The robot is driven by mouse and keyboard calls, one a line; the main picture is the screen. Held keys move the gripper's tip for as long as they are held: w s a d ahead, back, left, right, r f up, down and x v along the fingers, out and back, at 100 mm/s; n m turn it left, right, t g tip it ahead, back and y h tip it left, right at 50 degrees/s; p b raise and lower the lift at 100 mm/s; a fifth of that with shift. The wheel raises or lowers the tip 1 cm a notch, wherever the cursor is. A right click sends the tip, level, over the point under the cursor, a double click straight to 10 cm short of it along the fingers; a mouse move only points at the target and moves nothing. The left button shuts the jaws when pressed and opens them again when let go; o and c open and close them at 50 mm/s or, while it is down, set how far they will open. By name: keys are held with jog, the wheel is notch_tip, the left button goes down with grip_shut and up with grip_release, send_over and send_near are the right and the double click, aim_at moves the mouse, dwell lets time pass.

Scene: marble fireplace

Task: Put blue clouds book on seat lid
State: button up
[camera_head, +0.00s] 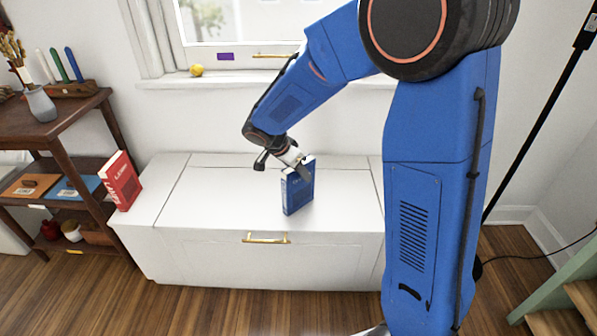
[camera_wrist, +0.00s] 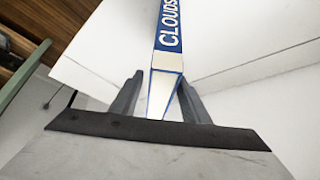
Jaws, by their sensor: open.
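The blue clouds book (camera_head: 298,195) stands upright on the white seat lid (camera_head: 225,200) of the bench, near its front edge. My gripper (camera_head: 301,168) is at the book's top edge, with its jaws open. In the wrist view, the spine of the book (camera_wrist: 170,25) reads "CLOUDS", and its pale top edge lies between the two fingers of my gripper (camera_wrist: 161,82). Narrow gaps seem to show beside the book, but whether a finger touches it is hard to tell. The book's lower part is out of the wrist view.
A red book (camera_head: 121,181) stands at the bench's left end, beside a dark wooden shelf (camera_head: 95,115). A brass handle (camera_head: 265,239) is on the bench front. A yellow ball (camera_head: 196,70) sits on the window sill. The lid left of the blue book is clear.

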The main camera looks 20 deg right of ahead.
jog(key=v, duration=1.2)
jog(key=shift+r, duration=0.15)
jog(key=s+d+r+n+y, duration=0.25)
jog(key=s+d, duration=0.25)
jog(key=s, duration=0.3)
jog(key=s+d+r+n+y, duration=0.1)
jog(key=s+d+r+n, duration=0.15)
jog(key=s+d, duration=0.4)
jog(key=s+f+n+t+y, duration=0.2)
jog(key=s+n, duration=0.5)
jog(key=s, duration=0.9)
jog(key=shift+d+f+n, duration=0.3)
jog(key=shift+d+f, duration=0.05)
jog(key=shift+d, duration=0.05)
jog(key=shift+s, duration=0.1)
